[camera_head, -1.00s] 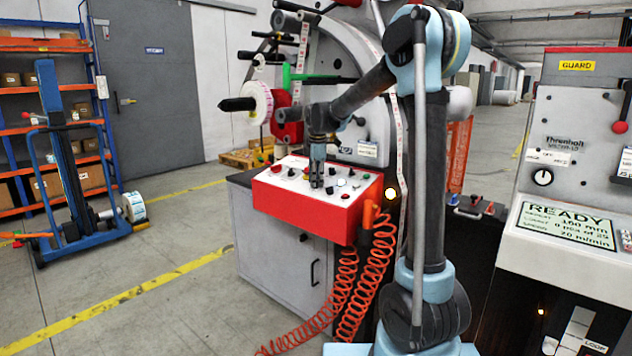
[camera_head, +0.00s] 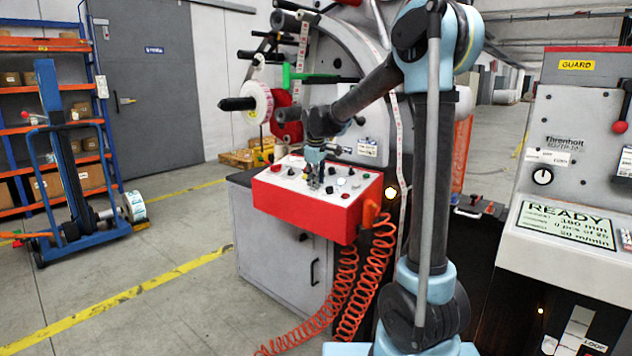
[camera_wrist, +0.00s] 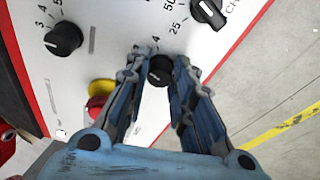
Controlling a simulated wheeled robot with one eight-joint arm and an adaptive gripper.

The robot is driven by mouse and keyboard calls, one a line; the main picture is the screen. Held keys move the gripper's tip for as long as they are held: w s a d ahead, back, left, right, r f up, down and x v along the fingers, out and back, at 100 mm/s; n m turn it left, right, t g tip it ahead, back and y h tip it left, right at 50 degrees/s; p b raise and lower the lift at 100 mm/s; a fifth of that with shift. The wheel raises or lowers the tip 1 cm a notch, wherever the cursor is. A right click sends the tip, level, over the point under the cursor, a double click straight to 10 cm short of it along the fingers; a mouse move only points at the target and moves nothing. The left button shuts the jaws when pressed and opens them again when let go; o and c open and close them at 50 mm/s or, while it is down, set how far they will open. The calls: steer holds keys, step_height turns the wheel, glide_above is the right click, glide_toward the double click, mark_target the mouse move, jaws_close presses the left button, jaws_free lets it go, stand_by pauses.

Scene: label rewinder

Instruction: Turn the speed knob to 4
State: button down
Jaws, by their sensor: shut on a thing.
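A black knob (camera_wrist: 160,70) on the white top of the red control box (camera_head: 303,208) sits between the fingertips of my gripper (camera_wrist: 158,74) in the wrist view. The fingers are shut on the knob, one on each side. A printed 4 shows just above it; its other numbers and its name are hidden by my fingers, and I cannot read its pointer. In the head view my gripper (camera_head: 315,184) points down onto the middle of the panel and hides this knob.
Another black dial knob (camera_wrist: 64,39) with printed numbers sits left of my gripper, and a third knob (camera_wrist: 208,12) is at the upper right. A red and yellow mushroom button (camera_wrist: 98,102) is close to my left finger. Orange coiled hoses (camera_head: 372,270) hang below the box.

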steer(key=m, duration=0.4)
steer(key=shift+w+a+t+h, duration=0.1)
steer(key=shift+a+t+h, duration=0.05)
steer(key=shift+t+h, duration=0.2)
steer(key=shift+m+t+h, duration=0.25)
steer(key=shift+m, duration=1.45)
steer(key=c, duration=1.3)
jaws_free()
steer(key=shift+c, duration=0.2)
steer(key=shift+s+a+r, duration=0.1)
steer(key=shift+s+r, duration=0.2)
steer(key=shift+r, duration=0.1)
steer(key=d+v, duration=0.1)
steer(key=v, duration=0.9)
steer(key=shift+a+r, duration=0.45)
steer(key=shift+a, duration=0.05)
